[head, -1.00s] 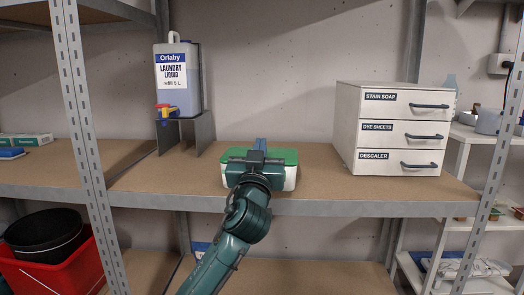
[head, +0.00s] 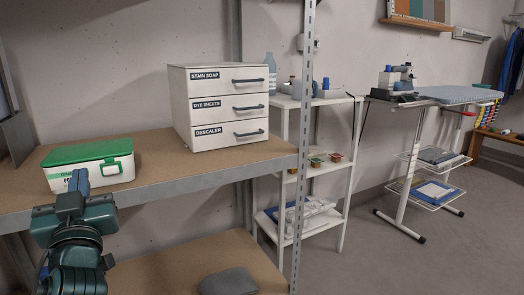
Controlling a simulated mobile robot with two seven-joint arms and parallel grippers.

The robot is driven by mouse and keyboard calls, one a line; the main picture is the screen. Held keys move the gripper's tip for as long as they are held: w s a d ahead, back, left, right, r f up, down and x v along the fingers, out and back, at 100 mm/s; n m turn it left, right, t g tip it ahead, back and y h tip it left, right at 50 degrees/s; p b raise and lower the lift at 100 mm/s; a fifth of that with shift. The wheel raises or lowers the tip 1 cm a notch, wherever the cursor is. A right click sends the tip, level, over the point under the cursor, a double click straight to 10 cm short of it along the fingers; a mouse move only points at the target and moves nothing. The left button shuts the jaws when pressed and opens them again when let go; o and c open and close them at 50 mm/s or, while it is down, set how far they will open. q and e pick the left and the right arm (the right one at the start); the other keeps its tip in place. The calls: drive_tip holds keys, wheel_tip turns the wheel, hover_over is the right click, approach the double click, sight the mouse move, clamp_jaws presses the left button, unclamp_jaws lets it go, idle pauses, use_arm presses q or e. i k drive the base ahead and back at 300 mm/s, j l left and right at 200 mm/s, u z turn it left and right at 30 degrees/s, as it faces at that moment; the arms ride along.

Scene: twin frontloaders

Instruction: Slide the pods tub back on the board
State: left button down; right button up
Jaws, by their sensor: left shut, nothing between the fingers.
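The pods tub, a white box with a green lid and green front latch (head: 115,172), sits upright on the brown shelf board (head: 155,150) at the left of the head view, close to its front edge. My left gripper (head: 79,181) is shut and empty, in front of the tub's front face at about the board's edge. It hides part of the tub's label and lower front; whether it touches the tub I cannot tell. My right gripper is not in view.
A white drawer unit (head: 218,107) stands on the board to the right of the tub, with bare board between. A metal shelf post (head: 302,150) rises at the board's right end. A grey folded item (head: 228,282) lies on the lower shelf.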

sight(58, 177)
drive_tip(key=k+l, duration=0.65)
drive_tip(key=k, duration=0.1)
